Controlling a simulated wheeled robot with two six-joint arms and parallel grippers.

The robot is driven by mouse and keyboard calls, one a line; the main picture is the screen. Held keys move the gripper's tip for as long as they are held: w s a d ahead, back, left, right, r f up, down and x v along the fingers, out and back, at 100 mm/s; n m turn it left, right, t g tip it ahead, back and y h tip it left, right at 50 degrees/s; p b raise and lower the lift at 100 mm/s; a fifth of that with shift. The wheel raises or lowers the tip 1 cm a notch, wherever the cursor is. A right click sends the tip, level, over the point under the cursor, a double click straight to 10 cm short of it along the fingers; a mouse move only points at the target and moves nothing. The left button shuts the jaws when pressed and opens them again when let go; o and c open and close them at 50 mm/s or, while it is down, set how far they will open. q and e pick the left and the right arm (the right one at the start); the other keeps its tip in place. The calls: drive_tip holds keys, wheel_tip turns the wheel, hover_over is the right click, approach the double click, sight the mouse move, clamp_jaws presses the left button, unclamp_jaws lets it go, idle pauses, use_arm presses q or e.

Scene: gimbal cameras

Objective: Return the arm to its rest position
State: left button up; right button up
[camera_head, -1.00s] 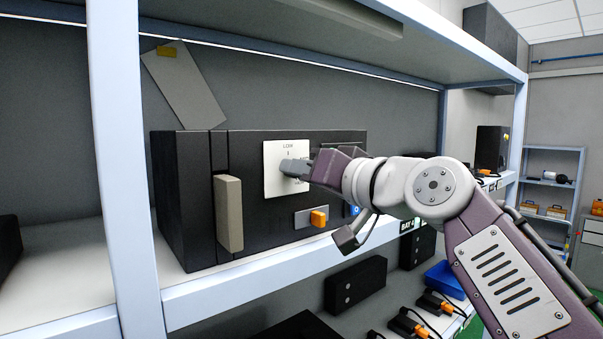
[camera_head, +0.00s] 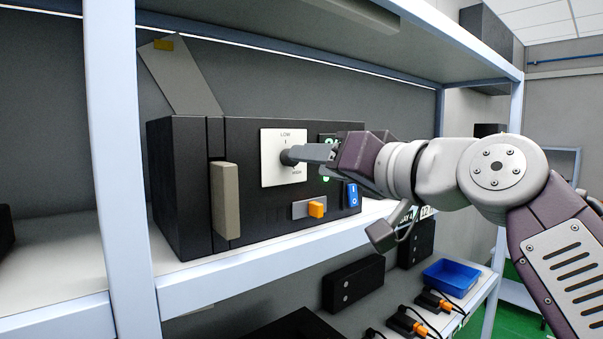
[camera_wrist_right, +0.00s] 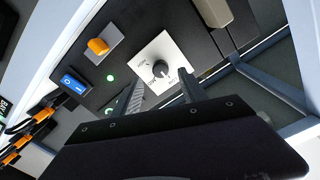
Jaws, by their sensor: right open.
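My right gripper (camera_head: 312,153) is open in front of the black device (camera_head: 270,215) on the shelf. It points at a dark round knob (camera_head: 288,157) on a white plate (camera_head: 270,175) marked LOW and HIGH. In the head view a fingertip overlaps the knob's right edge. In the right wrist view the two fingers (camera_wrist_right: 160,92) are spread, empty, and the knob (camera_wrist_right: 159,69) shows beyond them, between their tips. My right arm comes in from the right. My left gripper is not in view.
The device also has a beige handle (camera_head: 225,201), an orange switch (camera_head: 316,210) and a blue rocker switch (camera_head: 352,195). A partly hidden display glows green. Shelf posts (camera_head: 112,150) and the upper shelf (camera_head: 330,30) frame the space. A blue tray (camera_head: 450,278) sits on the lower shelf.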

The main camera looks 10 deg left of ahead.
drive_tip(key=v, duration=0.4)
drive_tip(key=shift+b, duration=0.35)
drive_tip(key=shift+a, duration=0.15)
drive_tip(key=w+d+f+m+g+h+b, duration=0.1)
drive_tip(key=w+d+f+m+h, duration=0.2)
drive_tip(key=f, duration=1)
drive_tip(key=w+d+f+m+g+h+b, duration=0.1)
drive_tip(key=w+d+f+h, duration=0.35)
drive_tip(key=f, duration=0.75)
drive_tip(key=w+d+f+m+g+h+b, duration=0.15)
drive_tip(key=d+f, duration=0.45)
drive_tip(key=f, duration=0.7)
drive_tip(key=s+d+f+g+h, duration=0.1)
drive_tip(key=s+d+f+g, duration=0.1)
drive_tip(key=s+f, duration=0.5)
drive_tip(key=s+d+f+g+h, duration=0.2)
drive_tip(key=s+d+f, duration=0.3)
drive_tip(key=f, duration=0.6)
drive_tip(key=s+d+f+g+h, duration=0.1)
drive_tip(key=s+d+f+g, duration=0.1)
drive_tip(key=s+f, duration=0.7)
drive_tip(key=shift+d+f+h, duration=0.3)
drive_tip(key=shift+d+f, duration=0.25)
drive_tip(key=shift+d, duration=0.35)
drive_tip(key=shift+n+g, duration=0.25)
